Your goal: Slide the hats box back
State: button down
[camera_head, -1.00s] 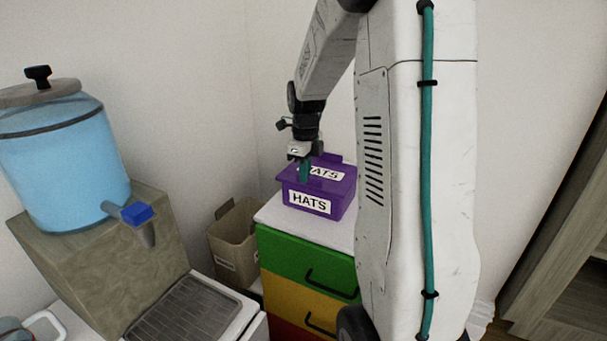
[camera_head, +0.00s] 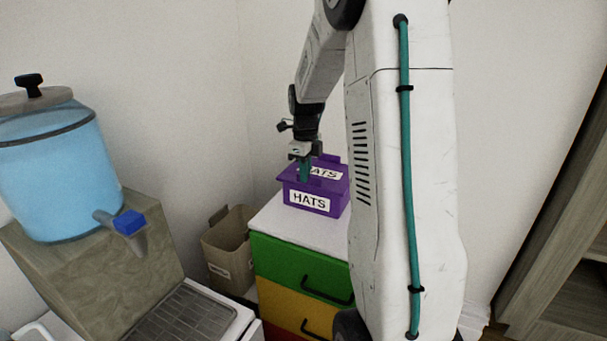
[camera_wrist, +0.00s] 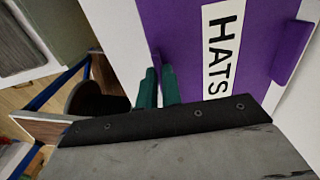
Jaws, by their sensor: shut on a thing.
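The purple hats box (camera_head: 320,201) sits on the white top of a drawer unit, with a white HATS label on its front and another on its lid. My gripper (camera_head: 304,172) points down at the box's front upper edge, its green fingers over the lid rim. In the wrist view the green fingers (camera_wrist: 157,88) close at the edge of the purple lid (camera_wrist: 185,30), beside the HATS label. The gripper is shut on the box's edge. My arm hides the right end of the drawer top.
The drawer unit (camera_head: 290,262) has green and yellow fronts with black handles. A beige bin (camera_head: 229,248) stands at its left. A blue water dispenser (camera_head: 60,170) on a stone block is farther left. White walls close in behind the box.

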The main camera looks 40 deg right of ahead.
aim_at(314, 173)
jog(key=shift+w+d, duration=0.35)
jog(key=shift+d, duration=0.7)
jog(key=shift+w+d, duration=0.35)
jog(key=shift+d, duration=0.65)
jog(key=shift+w+d, duration=0.35)
jog(key=shift+d, duration=0.7)
jog(key=c, duration=1.5)
grip_release()
jog(key=shift+r, duration=0.1)
notch_tip(314, 173, up, 8)
jog(key=shift+f, duration=0.2)
